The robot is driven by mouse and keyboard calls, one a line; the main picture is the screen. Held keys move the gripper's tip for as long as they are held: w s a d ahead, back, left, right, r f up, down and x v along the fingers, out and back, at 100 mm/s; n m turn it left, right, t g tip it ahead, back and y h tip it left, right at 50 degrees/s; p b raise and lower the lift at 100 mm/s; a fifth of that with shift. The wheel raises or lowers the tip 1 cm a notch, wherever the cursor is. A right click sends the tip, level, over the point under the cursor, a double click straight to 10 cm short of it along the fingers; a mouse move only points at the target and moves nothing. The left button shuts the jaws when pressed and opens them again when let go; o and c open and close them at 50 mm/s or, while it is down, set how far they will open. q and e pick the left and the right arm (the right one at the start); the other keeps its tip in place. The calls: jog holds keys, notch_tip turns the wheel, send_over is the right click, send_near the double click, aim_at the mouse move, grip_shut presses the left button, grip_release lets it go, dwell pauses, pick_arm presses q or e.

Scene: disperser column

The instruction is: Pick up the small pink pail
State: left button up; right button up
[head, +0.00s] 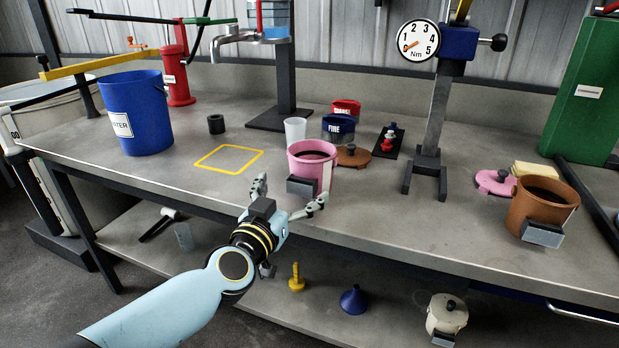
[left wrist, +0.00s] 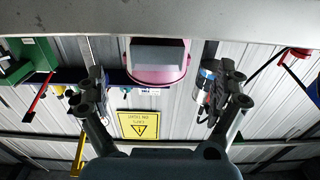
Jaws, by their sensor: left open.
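The small pink pail (head: 318,162) stands upright near the front edge of the bench, with dark contents and a grey block-like handle (head: 302,186) on its front. My left gripper (head: 288,193) is open just in front of the pail, at the bench's front edge, and holds nothing. In the left wrist view, which is upside down, the pink pail (left wrist: 158,76) and its grey block (left wrist: 157,52) show beyond the two spread fingers (left wrist: 164,98). I cannot tell from these views whether a finger touches the pail. My right gripper is in neither view.
A brown lid (head: 353,156), a white cup (head: 295,131) and a blue tin (head: 338,127) stand close behind the pail. A gauge stand (head: 428,160) is to the right, with a brown pail (head: 541,203) farther right.

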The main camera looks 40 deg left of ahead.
aim_at(297, 186)
pick_arm(q)
jog(key=x, duration=0.3)
jog(key=shift+w, duration=0.15)
jog(key=b+x, duration=0.1)
jog(key=x, duration=0.3)
jog(key=shift+w+d+f+b, duration=0.1)
jog(key=shift+w+f+b, duration=0.1)
jog(key=shift+w+b, duration=0.15)
jog(key=shift+w, duration=0.2)
jog(key=shift+r, duration=0.1)
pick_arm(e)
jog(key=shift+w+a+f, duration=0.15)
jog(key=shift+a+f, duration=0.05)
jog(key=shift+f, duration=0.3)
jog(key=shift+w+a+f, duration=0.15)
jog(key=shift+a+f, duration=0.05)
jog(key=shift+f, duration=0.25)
pick_arm(q)
jog(key=shift+c, duration=0.3)
jog(key=c, duration=0.9)
jog(key=shift+c, duration=0.3)
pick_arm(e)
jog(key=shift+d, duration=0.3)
